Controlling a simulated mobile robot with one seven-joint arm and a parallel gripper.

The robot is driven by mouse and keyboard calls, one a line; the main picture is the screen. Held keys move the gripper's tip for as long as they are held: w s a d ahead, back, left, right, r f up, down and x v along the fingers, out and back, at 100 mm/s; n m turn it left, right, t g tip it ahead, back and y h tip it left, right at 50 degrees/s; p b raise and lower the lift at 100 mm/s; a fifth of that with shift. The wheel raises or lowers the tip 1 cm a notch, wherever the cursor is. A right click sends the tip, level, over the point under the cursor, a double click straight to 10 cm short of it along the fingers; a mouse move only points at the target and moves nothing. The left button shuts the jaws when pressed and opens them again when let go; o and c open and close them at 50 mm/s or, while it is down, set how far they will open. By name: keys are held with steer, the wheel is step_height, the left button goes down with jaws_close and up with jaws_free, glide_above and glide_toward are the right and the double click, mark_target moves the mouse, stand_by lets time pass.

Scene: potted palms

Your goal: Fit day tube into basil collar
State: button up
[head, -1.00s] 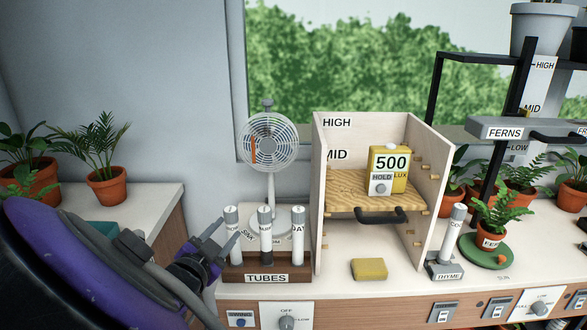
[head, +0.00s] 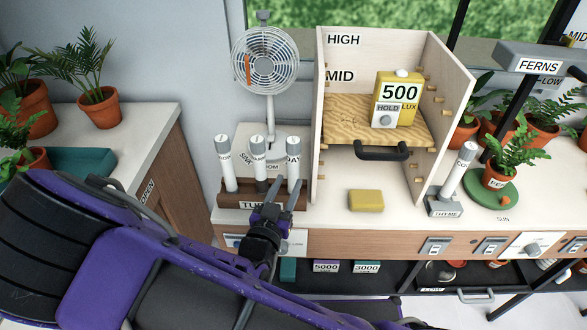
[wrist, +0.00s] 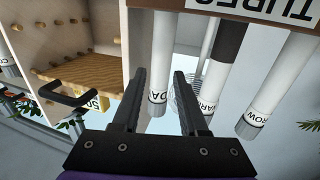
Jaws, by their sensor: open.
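The day tube (head: 293,158) is white with a grey cap. It stands upright at the right end of the dark wooden TUBES rack (head: 233,201). In the upside-down wrist view, the day tube (wrist: 159,95) shows beyond and between my fingers. My gripper (head: 279,194) is open and in front of the rack, near the day tube's lower part; I cannot tell whether it touches. My gripper also shows in the wrist view (wrist: 158,72) with nothing clamped. I cannot make out a basil label or collar.
Two other tubes (head: 226,160) fill the rack. A fan (head: 265,65) stands behind it. A wooden shelf box (head: 318,130) is close on the right. A yellow block (head: 366,200) lies on the counter. A tube stands in the THYME holder (head: 444,208).

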mark_target(297, 163)
steer(key=x, duration=0.8)
steer(key=shift+w+f, duration=0.15)
steer(key=shift+w, duration=0.1)
jaws_close()
